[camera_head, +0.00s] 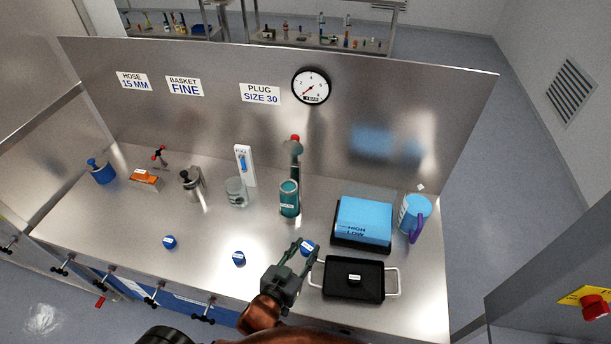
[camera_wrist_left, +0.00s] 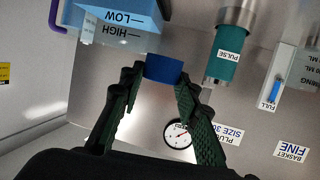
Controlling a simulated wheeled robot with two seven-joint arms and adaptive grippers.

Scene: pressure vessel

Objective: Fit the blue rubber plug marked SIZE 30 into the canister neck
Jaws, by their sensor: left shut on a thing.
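My left gripper (camera_head: 302,248) is shut on a blue plug (camera_head: 308,247), above the front part of the steel bench. In the left wrist view the held plug (camera_wrist_left: 163,69) sits between the two fingertips (camera_wrist_left: 163,76); no size mark can be read on it. Two other blue plugs, one at front left (camera_head: 169,242) and one nearer the middle (camera_head: 239,258), lie on the bench. A teal cylinder (camera_head: 289,198), marked PULSE in the left wrist view (camera_wrist_left: 222,58), stands upright behind the gripper. I cannot tell which vessel is the canister. A panel sign (camera_head: 260,94) reads PLUG SIZE 30. My right gripper is not in view.
A black tray (camera_head: 338,291) with handles lies right of the gripper. Behind it are a blue HIGH/LOW box (camera_head: 364,220) and a blue jug (camera_head: 415,212). A clear vessel (camera_head: 236,194) and a steel vessel (camera_head: 192,182) stand left of the teal cylinder. The back panel carries a gauge (camera_head: 311,85).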

